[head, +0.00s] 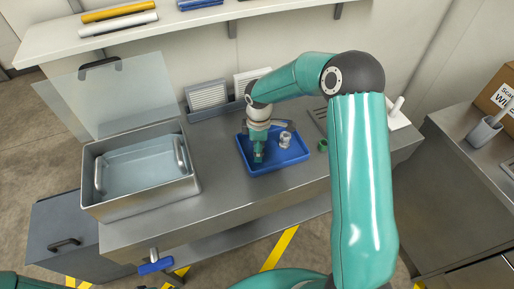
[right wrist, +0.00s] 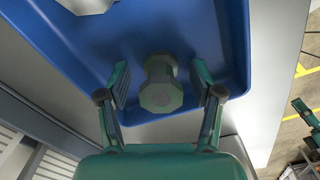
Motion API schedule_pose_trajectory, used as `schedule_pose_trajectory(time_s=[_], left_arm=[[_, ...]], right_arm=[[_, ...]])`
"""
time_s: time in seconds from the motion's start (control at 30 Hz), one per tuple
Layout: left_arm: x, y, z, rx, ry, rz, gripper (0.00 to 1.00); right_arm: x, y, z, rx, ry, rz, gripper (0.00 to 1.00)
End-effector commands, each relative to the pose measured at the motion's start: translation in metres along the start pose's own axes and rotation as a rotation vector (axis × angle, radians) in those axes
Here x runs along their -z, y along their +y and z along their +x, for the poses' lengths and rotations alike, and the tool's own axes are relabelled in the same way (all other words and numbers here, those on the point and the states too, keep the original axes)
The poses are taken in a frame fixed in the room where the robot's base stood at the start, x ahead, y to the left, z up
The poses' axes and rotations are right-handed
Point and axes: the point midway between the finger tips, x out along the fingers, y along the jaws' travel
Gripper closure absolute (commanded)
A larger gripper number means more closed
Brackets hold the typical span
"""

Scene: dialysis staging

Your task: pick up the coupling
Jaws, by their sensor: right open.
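In the right wrist view a grey-green coupling (right wrist: 160,92) with faceted ends and a narrower middle is between the two fingers of my right gripper (right wrist: 159,80). The fingers are open, with a gap on each side of it. In the head view my right gripper (head: 258,157) points down into the left part of the blue tray (head: 268,170) and hides most of what is under it. A second pale metal fitting (head: 286,140) stands in the tray to its right; its end (right wrist: 88,4) shows at the top of the wrist view.
An open steel basin (head: 190,188) with a raised clear lid (head: 112,92) stands left on the steel bench. Slotted grey-white holders (head: 208,96) are behind the tray. A shelf runs above.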

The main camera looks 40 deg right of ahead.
Motion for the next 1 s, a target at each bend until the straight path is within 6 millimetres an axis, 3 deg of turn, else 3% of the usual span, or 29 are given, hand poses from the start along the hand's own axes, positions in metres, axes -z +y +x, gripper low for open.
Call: schedule_pose_trajectory(time_s=[0.03, 0.37, 0.77, 1.0], left_arm=[[0.0, 0.0, 0.0, 0.0, 0.0, 0.0, 0.6], [0.0, 0.0, 0.0, 0.0, 0.0, 0.0, 0.6], [0.0, 0.0, 0.001, 0.0, 0.0, 0.0, 0.6], [0.0, -0.001, 0.003, 0.0, 0.0, 0.0, 0.6]], right_arm=[[0.0, 0.0, 0.0, 0.0, 0.0, 0.0, 0.34], [0.0, 0.0, -0.001, 0.0, 0.0, 0.0, 0.88], [0.001, 0.001, -0.005, -0.002, 0.0, -0.001, 0.88], [0.001, 0.001, -0.029, -0.005, 0.002, -0.002, 0.88]])
